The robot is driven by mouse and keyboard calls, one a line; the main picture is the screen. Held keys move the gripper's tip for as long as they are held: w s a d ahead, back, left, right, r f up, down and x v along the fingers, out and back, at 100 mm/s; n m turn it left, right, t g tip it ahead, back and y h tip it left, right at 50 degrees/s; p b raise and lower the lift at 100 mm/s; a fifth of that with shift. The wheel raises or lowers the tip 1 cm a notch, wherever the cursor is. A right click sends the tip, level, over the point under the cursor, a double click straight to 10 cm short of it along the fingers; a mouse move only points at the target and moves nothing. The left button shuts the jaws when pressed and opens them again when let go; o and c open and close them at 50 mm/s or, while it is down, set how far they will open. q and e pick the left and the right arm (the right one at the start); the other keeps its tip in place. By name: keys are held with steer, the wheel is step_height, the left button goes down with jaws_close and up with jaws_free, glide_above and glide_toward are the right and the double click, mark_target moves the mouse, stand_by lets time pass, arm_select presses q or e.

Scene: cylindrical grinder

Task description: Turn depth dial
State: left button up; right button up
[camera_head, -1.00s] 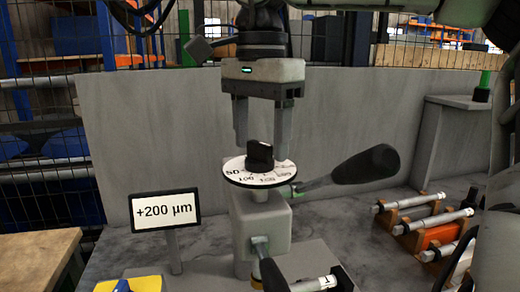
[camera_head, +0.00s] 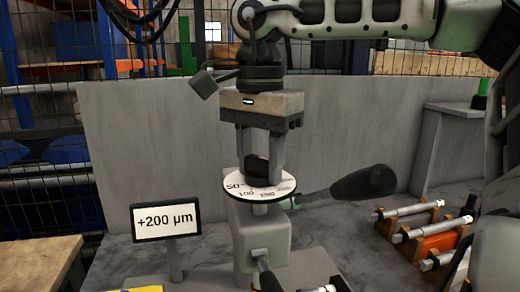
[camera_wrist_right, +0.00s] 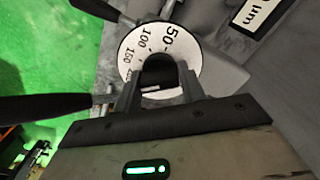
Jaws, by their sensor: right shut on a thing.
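The depth dial (camera_head: 243,192) is a white disc with black numbers on top of a grey post housing (camera_head: 258,240). A black knob (camera_head: 257,170) stands up at its middle. My right gripper (camera_head: 259,174) points down from above, its two fingers on either side of the knob and shut on it. The right wrist view shows the black knob (camera_wrist_right: 158,74) between the fingers, with 50, 100 and 150 readable on the dial (camera_wrist_right: 136,46). A sign (camera_head: 166,218) to the left reads +200 µm. My left gripper is not in view.
A black-handled lever (camera_head: 362,184) sticks out to the right of the housing. Another lever (camera_head: 268,278) points down in front. Several metal cylinders (camera_head: 420,230) lie in orange racks at right. A grey panel (camera_head: 160,130) stands behind.

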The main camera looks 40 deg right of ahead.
mark_target(260, 157)
steer(key=o, duration=0.9)
steer(key=shift+o, duration=0.2)
step_height(260, 157, up, 16)
steer(key=p, duration=0.1)
steer(key=shift+p, duration=0.35)
